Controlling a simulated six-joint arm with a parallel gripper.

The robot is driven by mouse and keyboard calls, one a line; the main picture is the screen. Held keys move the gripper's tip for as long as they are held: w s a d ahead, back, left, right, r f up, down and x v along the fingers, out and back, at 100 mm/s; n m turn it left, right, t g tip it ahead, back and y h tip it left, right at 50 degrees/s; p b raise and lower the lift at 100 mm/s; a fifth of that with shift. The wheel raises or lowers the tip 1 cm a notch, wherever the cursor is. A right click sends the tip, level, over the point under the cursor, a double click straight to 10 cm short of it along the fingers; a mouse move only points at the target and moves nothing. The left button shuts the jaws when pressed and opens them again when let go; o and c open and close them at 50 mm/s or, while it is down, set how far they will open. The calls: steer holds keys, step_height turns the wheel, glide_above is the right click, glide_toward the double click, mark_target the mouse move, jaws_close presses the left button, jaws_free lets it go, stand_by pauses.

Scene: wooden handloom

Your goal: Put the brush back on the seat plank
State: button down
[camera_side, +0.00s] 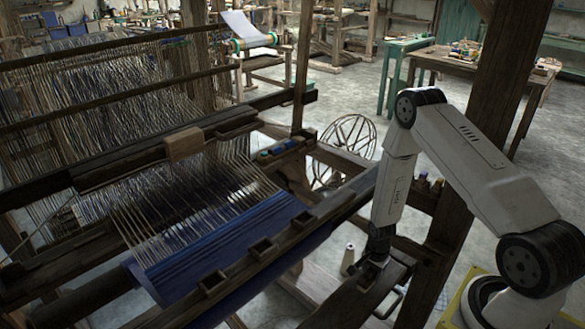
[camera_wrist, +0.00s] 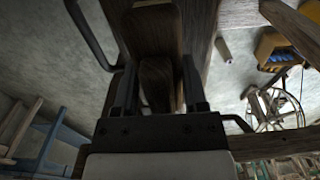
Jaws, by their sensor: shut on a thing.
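My gripper (camera_side: 376,258) points down over the dark wooden seat plank (camera_side: 345,305) at the lower right of the loom in the side view. In the wrist view my gripper (camera_wrist: 153,90) is shut on a brown wooden piece, the brush (camera_wrist: 157,82), which sits between the two dark fingers. Its bristles do not show. In the side view the brush is mostly hidden by my gripper, low at the plank. I cannot tell whether it touches the plank.
The loom with its blue cloth (camera_side: 225,245) and threads fills the left. A pale thread cone (camera_side: 348,258) stands close left of my gripper. A dark upright post (camera_side: 470,170) rises behind my arm.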

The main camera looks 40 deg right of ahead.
steer(key=shift+f, duration=1.15)
steer(key=shift+c, duration=0.6)
jaws_free()
steer(key=shift+f, duration=0.1)
steer(key=shift+r, duration=6.1)
